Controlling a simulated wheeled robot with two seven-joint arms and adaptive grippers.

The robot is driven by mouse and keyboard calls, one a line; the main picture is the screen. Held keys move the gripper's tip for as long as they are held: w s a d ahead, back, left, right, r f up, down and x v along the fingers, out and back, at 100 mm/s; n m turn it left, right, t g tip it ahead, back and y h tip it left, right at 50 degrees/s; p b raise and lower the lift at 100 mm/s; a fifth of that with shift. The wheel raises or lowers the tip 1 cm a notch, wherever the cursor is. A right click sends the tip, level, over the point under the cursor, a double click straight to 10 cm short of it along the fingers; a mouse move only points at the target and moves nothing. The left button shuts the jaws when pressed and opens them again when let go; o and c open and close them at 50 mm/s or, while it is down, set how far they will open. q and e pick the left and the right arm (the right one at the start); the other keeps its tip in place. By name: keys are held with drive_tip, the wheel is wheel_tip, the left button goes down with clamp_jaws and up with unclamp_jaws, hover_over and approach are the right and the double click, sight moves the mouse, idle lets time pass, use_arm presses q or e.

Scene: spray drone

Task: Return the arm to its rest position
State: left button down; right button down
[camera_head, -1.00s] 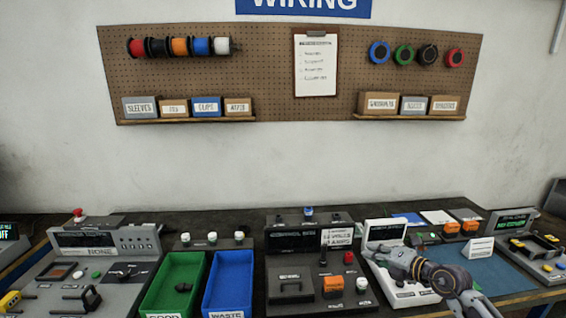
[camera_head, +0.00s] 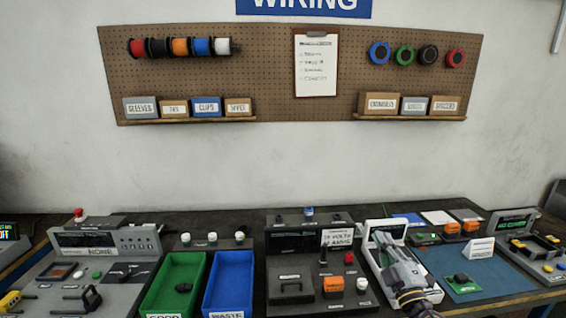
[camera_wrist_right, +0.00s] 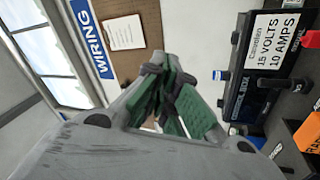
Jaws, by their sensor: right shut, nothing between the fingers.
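My right gripper (camera_head: 389,243) comes in from the bottom of the head view, over the white device (camera_head: 376,227) right of centre, and hides part of it. In the right wrist view its fingers (camera_wrist_right: 165,92) with green pads are closed together, with nothing held. The fingertips are small in the head view, so contact with the device cannot be told. My left gripper is not in view.
A small green part (camera_head: 461,282) lies on the blue mat (camera_head: 500,278) to the right. The power supply box (camera_head: 290,268) stands left of my right arm. Green (camera_head: 175,285) and blue (camera_head: 229,283) bins are further left.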

drive_tip(key=s+d+f+m+g+h, duration=0.2)
drive_tip(key=s+f+m+g+h, duration=0.3)
drive_tip(key=f, duration=0.3)
drive_tip(key=s+d+f+m+g+h, duration=0.25)
drive_tip(key=s+f+m+g, duration=0.2)
drive_tip(key=f+m, duration=0.3)
drive_tip(key=s+a+f+g+y, duration=0.3)
drive_tip(key=s+a+f+g, duration=0.15)
drive_tip(key=s, duration=0.45)
drive_tip(key=s+a+f+g+y, duration=0.35)
drive_tip(key=s+a+f, duration=0.2)
drive_tip(key=s, duration=0.35)
wheel_tip(320, 180, down, 34)
drive_tip(key=s+g+h, duration=0.1)
drive_tip(key=s+g, duration=0.1)
drive_tip(key=s, duration=0.1)
drive_tip(key=s+d+f, duration=0.2)
drive_tip(key=s+f, duration=0.7)
drive_tip(key=s, duration=0.2)
drive_tip(key=s+d+f, duration=0.2)
drive_tip(key=s+f, duration=0.8)
drive_tip(key=shift+s+f+g, duration=0.25)
drive_tip(key=shift+s+g, duration=0.1)
drive_tip(key=shift+n, duration=0.25)
